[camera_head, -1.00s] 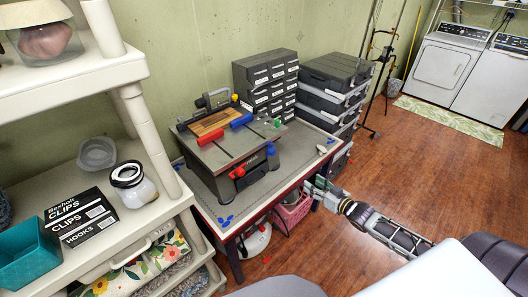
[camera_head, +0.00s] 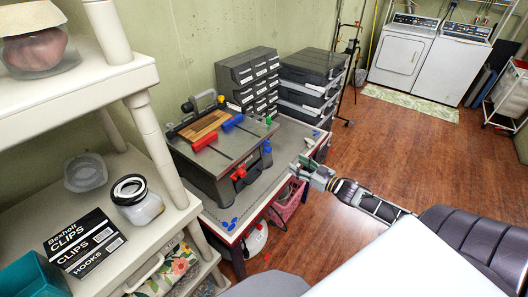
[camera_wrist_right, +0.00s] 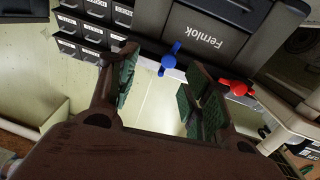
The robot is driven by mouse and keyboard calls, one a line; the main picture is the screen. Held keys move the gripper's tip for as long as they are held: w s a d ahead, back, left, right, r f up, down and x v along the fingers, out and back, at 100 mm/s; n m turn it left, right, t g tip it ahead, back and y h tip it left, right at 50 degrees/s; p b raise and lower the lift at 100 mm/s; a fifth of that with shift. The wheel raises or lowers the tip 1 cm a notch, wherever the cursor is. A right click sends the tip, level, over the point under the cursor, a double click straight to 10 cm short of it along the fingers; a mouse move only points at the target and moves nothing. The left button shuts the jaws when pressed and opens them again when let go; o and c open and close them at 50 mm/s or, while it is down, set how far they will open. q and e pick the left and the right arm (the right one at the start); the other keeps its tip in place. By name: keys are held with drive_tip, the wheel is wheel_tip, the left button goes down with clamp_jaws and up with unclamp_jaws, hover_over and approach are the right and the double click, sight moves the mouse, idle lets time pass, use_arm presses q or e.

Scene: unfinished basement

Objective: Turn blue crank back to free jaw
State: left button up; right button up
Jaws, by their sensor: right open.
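The grey bench machine (camera_head: 203,178) stands on the worktable, with a red block (camera_head: 204,139) and a blue block (camera_head: 232,122) on top beside a wooden board (camera_head: 203,124). The blue crank (camera_head: 267,148) is on its front side, right of the red crank (camera_head: 238,174). My right gripper (camera_head: 297,169) is open and empty, to the right of the blue crank and apart from it. In the wrist view the blue crank (camera_wrist_right: 170,58) shows beyond the gap between the open fingers (camera_wrist_right: 163,92), and the red crank (camera_wrist_right: 238,88) shows to the right. My left gripper is out of view.
Small-drawer cabinets (camera_head: 248,80) and stacked dark cases (camera_head: 308,80) stand behind the machine. A cream shelf (camera_head: 130,175) with a jar (camera_head: 137,199) and black boxes (camera_head: 85,242) is at the left. Under the worktable is a pink basket (camera_head: 288,203). Wooden floor (camera_head: 400,150) is open to the right.

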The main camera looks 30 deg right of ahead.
sight(270, 151)
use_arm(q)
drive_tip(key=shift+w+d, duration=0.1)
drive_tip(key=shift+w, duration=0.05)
use_arm(e)
drive_tip(key=shift+s+a+r+y, duration=0.2)
drive_tip(key=shift+a+r+y, duration=0.45)
drive_tip(key=shift+a, duration=0.2)
drive_tip(key=shift+w, duration=0.1)
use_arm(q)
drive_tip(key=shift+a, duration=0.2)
use_arm(e)
drive_tip(key=shift+w, duration=0.15)
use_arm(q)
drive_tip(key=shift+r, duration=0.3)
use_arm(e)
drive_tip(key=shift+x, duration=6.65)
drive_tip(key=shift+r, duration=0.15)
